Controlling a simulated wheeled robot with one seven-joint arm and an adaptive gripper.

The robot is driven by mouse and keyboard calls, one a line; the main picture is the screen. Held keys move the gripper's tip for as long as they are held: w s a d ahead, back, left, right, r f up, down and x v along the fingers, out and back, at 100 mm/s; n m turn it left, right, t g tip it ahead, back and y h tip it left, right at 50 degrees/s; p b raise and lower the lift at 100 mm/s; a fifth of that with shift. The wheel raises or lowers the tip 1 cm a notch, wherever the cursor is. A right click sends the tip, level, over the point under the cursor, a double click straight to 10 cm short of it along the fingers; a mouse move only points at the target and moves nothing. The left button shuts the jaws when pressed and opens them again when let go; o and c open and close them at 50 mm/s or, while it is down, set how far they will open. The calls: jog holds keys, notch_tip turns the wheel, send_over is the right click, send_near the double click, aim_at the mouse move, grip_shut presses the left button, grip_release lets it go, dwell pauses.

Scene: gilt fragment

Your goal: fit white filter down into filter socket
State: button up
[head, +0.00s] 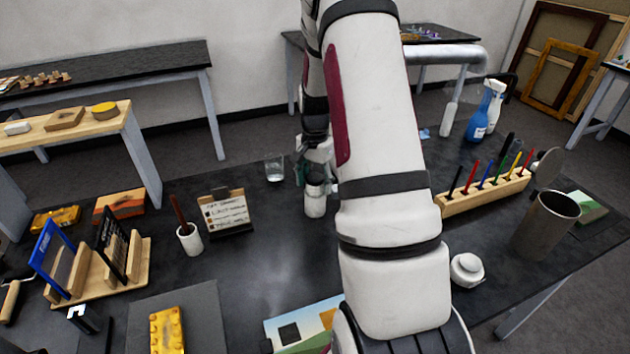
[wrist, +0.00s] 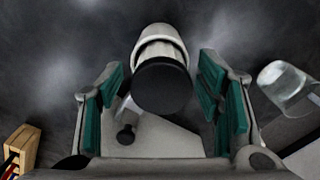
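A white cylinder with a dark round top (wrist: 160,85) stands between the fingers of my gripper (wrist: 160,92) in the wrist view. The gripper is open, with a narrow gap on each side of the cylinder. In the head view the cylinder's white lower part (head: 315,206) stands on the dark table below my gripper (head: 316,176). I cannot tell whether this cylinder is the white filter or part of the socket. A pale flat piece with a black knob (wrist: 126,136) lies beyond it in the wrist view, partly hidden. No socket opening is clearly visible.
A clear glass (head: 275,168) stands left of the gripper and a small sign (head: 227,212) further left. The table between sign and arm is bare.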

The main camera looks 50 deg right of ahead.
notch_tip(320, 180, up, 13)
jog(key=b, duration=0.1)
jog(key=a+r+n+t, duration=0.1)
jog(key=a+r+n, duration=0.2)
jog(key=a+r, duration=0.4)
jog(key=s+a+r+n+t, duration=0.1)
jog(key=s+a+r+n, duration=0.1)
jog(key=a, duration=0.3)
jog(key=s+a+r+n, duration=0.2)
jog(key=s+a+n, duration=0.1)
jog(key=a, duration=0.3)
jog(key=s+a+r+n+t, duration=0.1)
jog(key=s+a+n+t, duration=0.2)
jog(key=s+a+n, duration=0.5)
jog(key=s+a, duration=0.4)
jog(key=shift+s+r, duration=0.15)
jog(key=shift+s, duration=0.25)
jog(key=shift+a, duration=0.1)
